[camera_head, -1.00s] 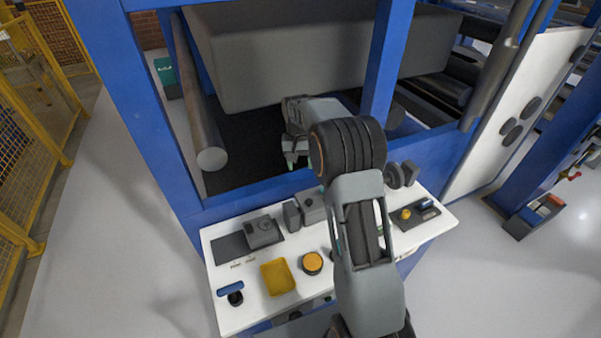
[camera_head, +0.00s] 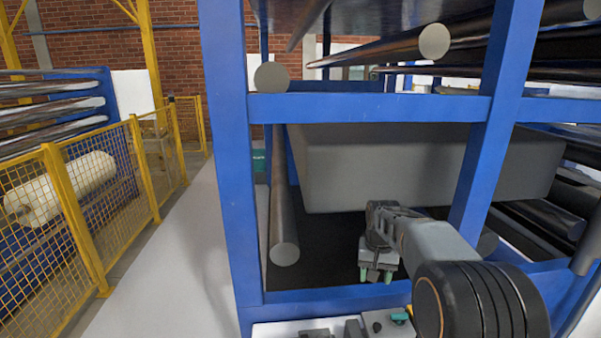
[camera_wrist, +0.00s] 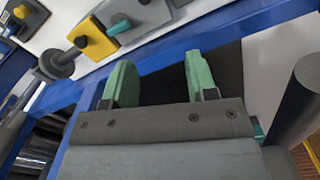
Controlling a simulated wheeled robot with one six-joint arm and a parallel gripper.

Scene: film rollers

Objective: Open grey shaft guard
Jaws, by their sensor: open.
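The grey shaft guard appears to be the large grey box-shaped cover (camera_head: 400,165) inside the blue machine frame. Its front face looks closed, and I see no handle on it. My gripper (camera_head: 377,274) is in front of and just below the cover's lower edge, over the dark opening, apart from the cover as far as I can tell. In the wrist view my gripper (camera_wrist: 160,75) has two green fingers spread apart with nothing between them. The cover is not clearly seen in the wrist view.
Blue posts and a crossbar (camera_head: 370,107) frame the opening. A white control panel (camera_head: 270,329) lies below; a yellow block (camera_wrist: 93,40) shows in the wrist view. A yellow fence (camera_head: 75,210) stands left, with clear floor between.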

